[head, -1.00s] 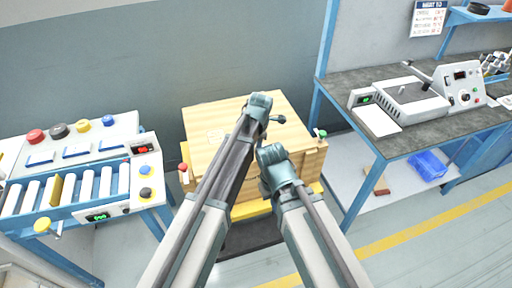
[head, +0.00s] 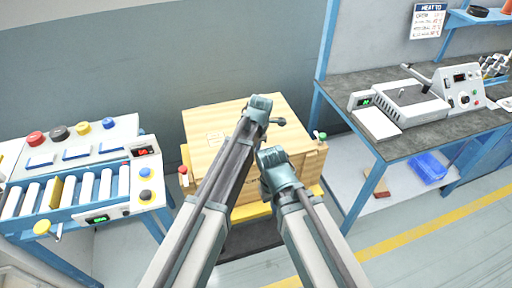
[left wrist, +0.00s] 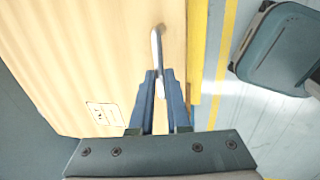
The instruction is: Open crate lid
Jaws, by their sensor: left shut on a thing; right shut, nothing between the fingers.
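The wooden crate (head: 305,165) stands in the middle of the head view with its pale wood lid (head: 215,122) lying flat on top, closed. My left gripper (head: 260,108) is over the lid, toward its right part. In the left wrist view my left gripper (left wrist: 155,82) is shut on a thin metal handle (left wrist: 157,48) near the lid's edge. In the head view my own wrist hides most of that grip. My right gripper (head: 272,165) is shut and empty by the crate's front side; its fingertips are hard to make out. A printed label (left wrist: 104,113) is on the lid.
A roller bench (head: 85,190) with coloured buttons stands at the left. A dark-topped workbench (head: 350,88) with a grey device stands at the right, a blue bin (head: 428,167) beneath it. A yellow ledge (head: 250,211) runs below the crate's front.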

